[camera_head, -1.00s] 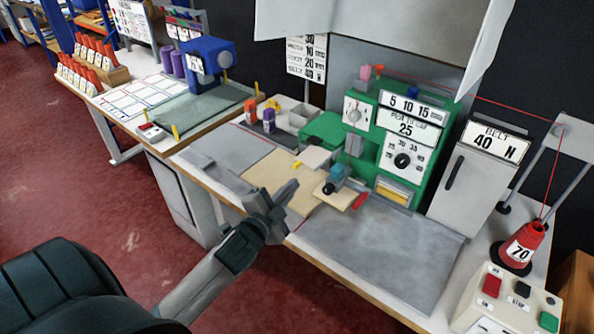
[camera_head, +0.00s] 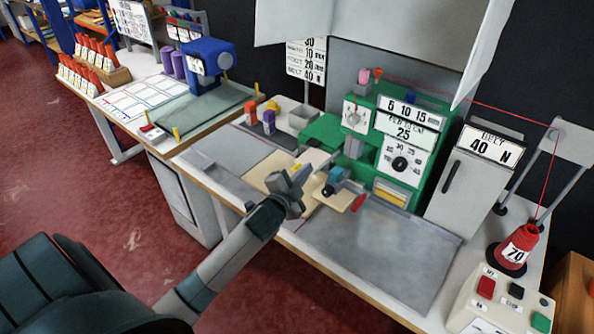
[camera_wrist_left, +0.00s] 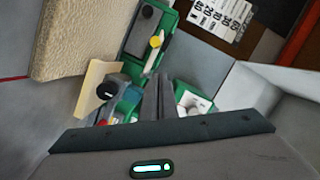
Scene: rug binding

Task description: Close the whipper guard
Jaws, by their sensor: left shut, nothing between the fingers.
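The green whipping machine (camera_head: 405,145) stands at the back of the bench, with a low green section (camera_head: 322,128) on its left. I cannot tell for sure which part is the whipper guard. A yellow knob (camera_wrist_left: 155,41) on a pale strip shows beside dark and green parts in the left wrist view. My left gripper (camera_head: 300,178) is shut and empty, over the front of the bench left of a small teal and black device (camera_head: 335,178). Its fingers (camera_wrist_left: 158,97) point toward the green parts in the wrist view and partly hide them. My right gripper is out of view.
A beige rug piece (camera_head: 262,172) lies left of the gripper. A cream plate (camera_head: 345,199) is under the teal device. A grey plate (camera_head: 375,245) to the right is clear. The belt box (camera_head: 468,185), red cone (camera_head: 518,245) and button box (camera_head: 500,303) stand farther right.

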